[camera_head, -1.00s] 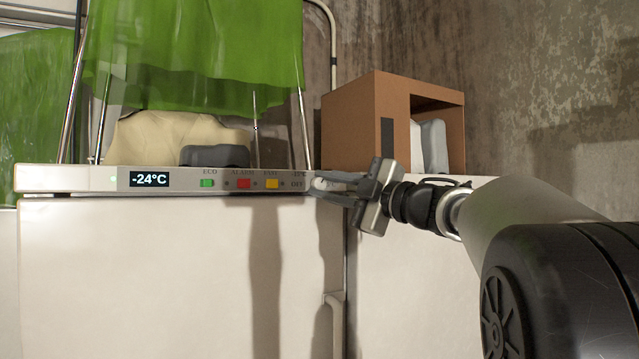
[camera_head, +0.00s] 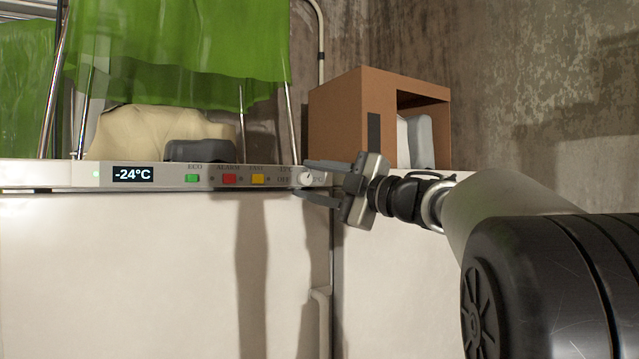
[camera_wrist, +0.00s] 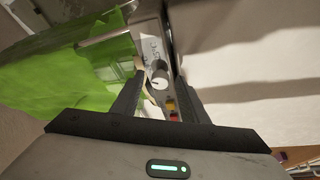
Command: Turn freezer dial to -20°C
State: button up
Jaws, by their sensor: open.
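The freezer (camera_head: 150,270) is white, with a control strip along its top front edge. Its display (camera_head: 133,174) reads -24°C. The dial (camera_head: 307,178) is a small round white knob at the strip's right end, and it shows in the wrist view (camera_wrist: 160,83) with a dark mark on its face. My gripper (camera_head: 302,179) is open, with one finger above and one below the dial in the head view. In the wrist view the dial lies between the open fingers (camera_wrist: 160,76). I cannot tell whether either finger touches it.
Green (camera_head: 192,178), red (camera_head: 229,179) and yellow (camera_head: 258,179) buttons sit left of the dial. A brown open box (camera_head: 340,125) stands right behind my gripper. Green cloth (camera_head: 180,40) hangs above the freezer top, over a beige lump (camera_head: 140,130) and a grey object (camera_head: 200,150).

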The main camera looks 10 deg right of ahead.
jog(key=b+v, duration=0.2)
jog(key=v, duration=1.5)
jog(key=shift+s, duration=0.2)
jog(key=shift+d, duration=0.1)
